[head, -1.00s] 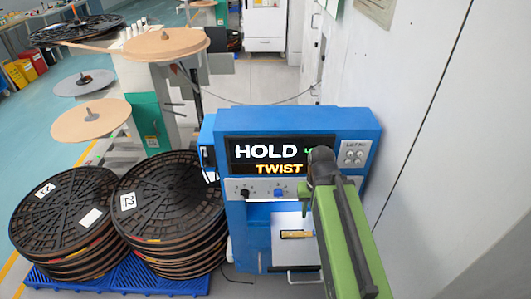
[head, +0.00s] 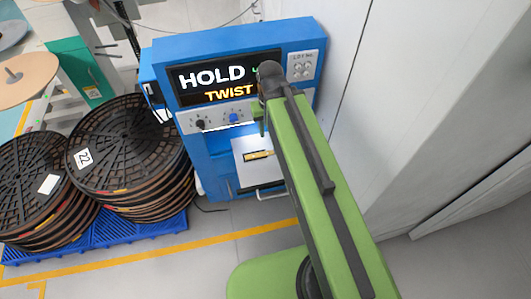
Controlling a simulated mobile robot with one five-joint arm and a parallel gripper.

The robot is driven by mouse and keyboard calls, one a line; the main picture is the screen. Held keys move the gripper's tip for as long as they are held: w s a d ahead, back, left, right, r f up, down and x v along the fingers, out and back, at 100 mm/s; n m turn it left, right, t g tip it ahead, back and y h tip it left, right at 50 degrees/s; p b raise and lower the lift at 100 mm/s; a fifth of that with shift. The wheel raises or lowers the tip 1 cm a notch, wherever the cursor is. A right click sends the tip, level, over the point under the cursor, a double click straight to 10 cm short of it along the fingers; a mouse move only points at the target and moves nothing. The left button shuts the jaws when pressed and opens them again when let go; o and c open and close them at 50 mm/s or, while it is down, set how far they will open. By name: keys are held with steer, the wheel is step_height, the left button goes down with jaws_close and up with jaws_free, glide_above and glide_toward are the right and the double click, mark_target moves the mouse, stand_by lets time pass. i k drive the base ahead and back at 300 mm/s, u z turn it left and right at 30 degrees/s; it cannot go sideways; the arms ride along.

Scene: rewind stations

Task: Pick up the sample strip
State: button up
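A small yellow-tan strip (head: 258,156), which looks like the sample strip, lies on the pale tray (head: 246,146) in the lower front opening of the blue machine (head: 214,150). A dark patch shows beside the strip. My green arm reaches up across the picture, with its dark joint in front of the machine's display. A small green part of it shows just left of the arm, above the tray. My gripper's fingers are hidden behind the arm, so I cannot see whether they are near the strip.
The machine's display (head: 225,78) reads "HOLD" and "TWIST", with two knobs below. Stacks of black reels (head: 126,140) stand on a blue pallet (head: 110,235) at left. A pale wall (head: 400,100) closes off the right. Grey floor with yellow lines is clear in front.

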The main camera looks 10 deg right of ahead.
mark_target(263, 154)
steer(key=z, duration=0.15)
steer(key=k, duration=0.55)
steer(key=u, duration=2.35)
steer(key=k, duration=0.75)
steer(key=z, duration=0.6)
steer(key=i, duration=1.5)
steer(key=u, duration=0.1)
